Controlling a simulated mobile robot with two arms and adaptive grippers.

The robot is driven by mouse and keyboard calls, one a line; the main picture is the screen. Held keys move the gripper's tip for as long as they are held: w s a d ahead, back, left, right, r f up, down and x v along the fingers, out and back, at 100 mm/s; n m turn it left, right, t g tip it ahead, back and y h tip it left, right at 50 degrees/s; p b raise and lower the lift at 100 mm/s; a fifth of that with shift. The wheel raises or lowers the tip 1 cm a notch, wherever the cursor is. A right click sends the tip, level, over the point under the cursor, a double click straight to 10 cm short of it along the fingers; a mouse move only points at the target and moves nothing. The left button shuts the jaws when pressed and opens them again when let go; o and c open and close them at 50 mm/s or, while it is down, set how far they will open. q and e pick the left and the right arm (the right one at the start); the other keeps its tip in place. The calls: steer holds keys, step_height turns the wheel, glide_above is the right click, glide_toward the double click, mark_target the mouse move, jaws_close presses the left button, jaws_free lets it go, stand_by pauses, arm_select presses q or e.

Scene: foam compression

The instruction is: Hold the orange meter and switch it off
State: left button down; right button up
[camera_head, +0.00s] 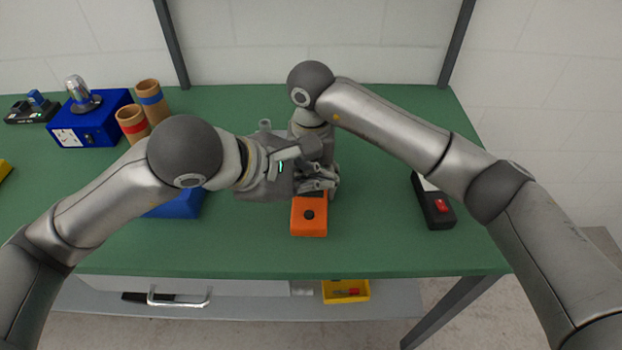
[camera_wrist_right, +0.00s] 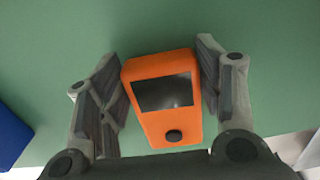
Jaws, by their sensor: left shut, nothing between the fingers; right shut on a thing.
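The orange meter (camera_head: 309,222) lies on the green table with a dark round knob facing up. The right wrist view shows the meter (camera_wrist_right: 187,135) with a dark grey, blank-looking screen above the knob. My right gripper (camera_wrist_right: 160,62) is shut on the meter, one finger along each side. In the head view the right hand is mostly hidden behind the left one. My left gripper (camera_head: 325,184) is shut and empty above the far end of the meter, covering its screen there. I cannot tell if it touches the meter.
A black device with a red switch (camera_head: 441,206) lies at right. A blue box (camera_head: 88,122), cardboard tubes (camera_head: 152,100) and another blue object (camera_head: 178,207) are at left. A yellow bin (camera_head: 346,291) is on the lower shelf. The table in front of the meter is clear.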

steer(key=o, duration=1.2)
